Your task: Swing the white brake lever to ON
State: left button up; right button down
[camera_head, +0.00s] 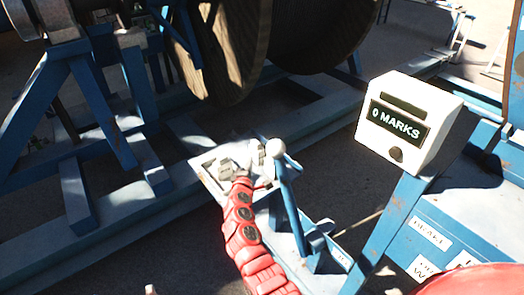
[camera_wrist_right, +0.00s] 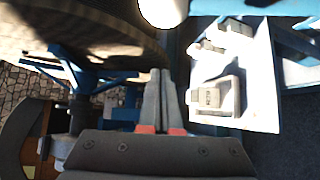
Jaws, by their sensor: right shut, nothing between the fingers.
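The brake lever is a blue bar (camera_head: 291,207) with a white ball knob (camera_head: 278,147), rising at a slight tilt from a blue mount in the head view. The knob also shows at the top edge of the right wrist view (camera_wrist_right: 162,10). My right gripper (camera_head: 254,160) is at the end of my red arm, just left of the knob in the head view; small grey parts there make its outline hard to tell. In the right wrist view its fingers (camera_wrist_right: 160,76) are together and empty, apart from the knob. My left gripper is not in view.
A white box (camera_head: 409,122) reading "0 MARKS" stands on a blue post to the right. A panel with a BRAKE label (camera_head: 430,235) is below it. The large wooden reel (camera_head: 325,35) and its blue frame fill the back. A pale plate with grey blocks (camera_wrist_right: 212,97) lies beside my fingers.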

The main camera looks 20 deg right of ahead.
jog(key=b+x, duration=0.4)
jog(key=x, duration=0.6)
jog(key=s+d+p, duration=0.1)
jog(key=p, duration=0.1)
jog(key=s+d+r+p, duration=0.1)
jog(key=s+p, duration=0.1)
jog(key=p, duration=0.1)
jog(key=shift+d, duration=0.35)
jog(key=shift+w+f, duration=0.1)
